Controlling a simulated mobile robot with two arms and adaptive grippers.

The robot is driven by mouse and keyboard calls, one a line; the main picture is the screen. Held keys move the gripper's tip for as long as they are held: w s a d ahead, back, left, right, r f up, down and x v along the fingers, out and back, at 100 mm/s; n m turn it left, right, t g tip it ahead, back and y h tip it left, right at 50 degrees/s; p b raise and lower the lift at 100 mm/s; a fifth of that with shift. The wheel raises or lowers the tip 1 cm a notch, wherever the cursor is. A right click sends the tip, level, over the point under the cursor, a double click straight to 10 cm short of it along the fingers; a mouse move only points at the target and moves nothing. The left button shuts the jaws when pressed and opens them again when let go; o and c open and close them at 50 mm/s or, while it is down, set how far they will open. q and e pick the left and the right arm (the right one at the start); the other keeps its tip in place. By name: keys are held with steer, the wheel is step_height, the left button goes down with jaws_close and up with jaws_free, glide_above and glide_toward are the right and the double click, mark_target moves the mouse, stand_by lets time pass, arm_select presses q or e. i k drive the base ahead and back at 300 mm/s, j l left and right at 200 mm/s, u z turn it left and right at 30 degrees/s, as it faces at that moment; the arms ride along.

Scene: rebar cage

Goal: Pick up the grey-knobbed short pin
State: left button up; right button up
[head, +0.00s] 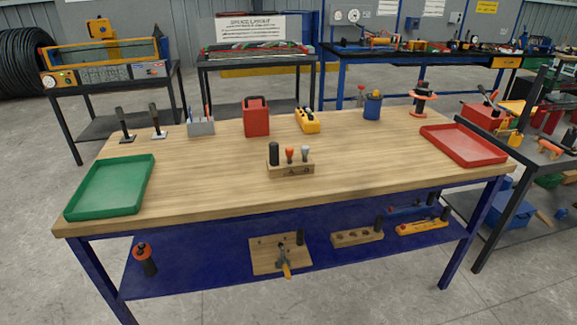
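A small wooden block (291,170) stands on the wooden tabletop, near the middle. Three upright pieces are in it. The grey-knobbed pin (305,153) is at the block's right end. A red-knobbed pin (290,154) is in the middle, close beside it. A taller dark cylinder (273,154) stands at the left end. The lower parts of the pins are hidden in the block. Neither of my grippers is in view.
A green tray (147,165) lies on the left and a red tray (431,139) on the right. Along the back stand a red box (256,117), a yellow holder (307,121) and a blue cup (372,107). The tabletop around the block is clear.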

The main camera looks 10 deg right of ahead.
mark_target(305, 149)
steer(key=i+l, duration=0.5)
steer(key=i, duration=0.15)
steer(key=i+l, duration=0.5)
steer(key=i, duration=0.15)
steer(key=k+j, duration=0.45)
steer(key=j, duration=0.2)
steer(key=i+l, duration=0.2)
steer(key=l, duration=0.15)
